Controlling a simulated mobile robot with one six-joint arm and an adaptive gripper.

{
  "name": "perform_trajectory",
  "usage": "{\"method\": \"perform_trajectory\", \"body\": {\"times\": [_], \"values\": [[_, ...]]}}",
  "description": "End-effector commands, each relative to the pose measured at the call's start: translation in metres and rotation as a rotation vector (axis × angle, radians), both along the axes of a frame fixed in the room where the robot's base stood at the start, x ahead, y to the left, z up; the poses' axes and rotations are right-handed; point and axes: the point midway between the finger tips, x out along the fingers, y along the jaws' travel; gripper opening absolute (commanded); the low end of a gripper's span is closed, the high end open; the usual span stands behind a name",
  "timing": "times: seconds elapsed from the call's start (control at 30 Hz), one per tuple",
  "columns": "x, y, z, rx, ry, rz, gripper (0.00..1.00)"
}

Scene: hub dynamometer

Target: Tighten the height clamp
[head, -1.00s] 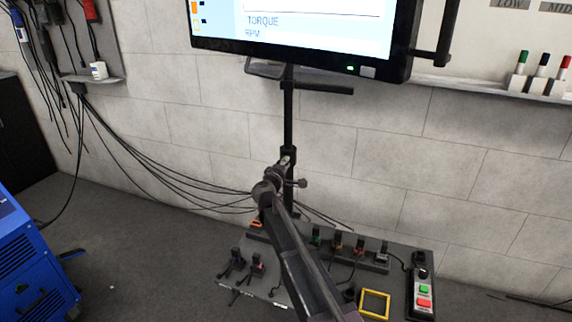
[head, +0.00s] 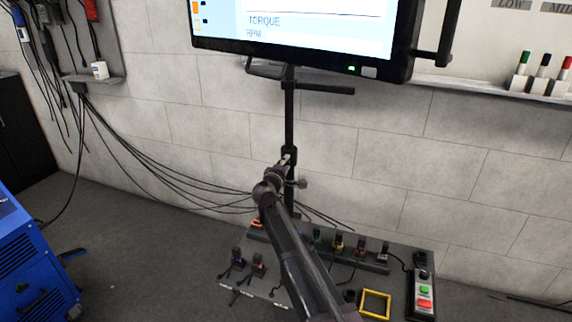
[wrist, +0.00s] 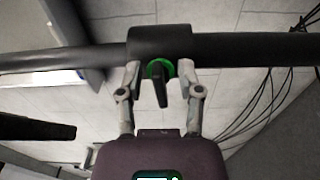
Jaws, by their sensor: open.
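The height clamp is a dark collar (wrist: 160,45) around the black pole in the wrist view, with a green ring and a black lever (wrist: 160,88) on it. The lever points toward my gripper. My gripper (wrist: 161,70) is open, one finger on each side of the green ring and lever. I cannot tell whether either finger touches them. In the head view the collar (head: 291,153) is on the pole (head: 289,115) below the monitor, with my gripper (head: 285,160) at it. The lever is not clear there.
The monitor (head: 300,42) hangs above, with a black bar (head: 325,89) on the pole below it. Below are a low panel with several plugs, a yellow frame (head: 375,304) and a button box (head: 424,298). Cables hang along the wall at left. A blue cabinet (head: 30,265) stands at lower left.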

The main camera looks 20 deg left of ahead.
Motion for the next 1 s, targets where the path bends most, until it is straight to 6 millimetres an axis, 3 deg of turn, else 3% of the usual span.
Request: {"method": "perform_trajectory", "body": {"times": [0.27, 0.7, 1.0], "values": [[-0.028, 0.001, 0.000, 0.000, 0.000, 0.002, 0.47], [-0.096, 0.007, 0.000, 0.000, 0.000, 0.003, 0.47], [-0.116, 0.010, 0.000, 0.000, 0.000, 0.002, 0.47]]}}
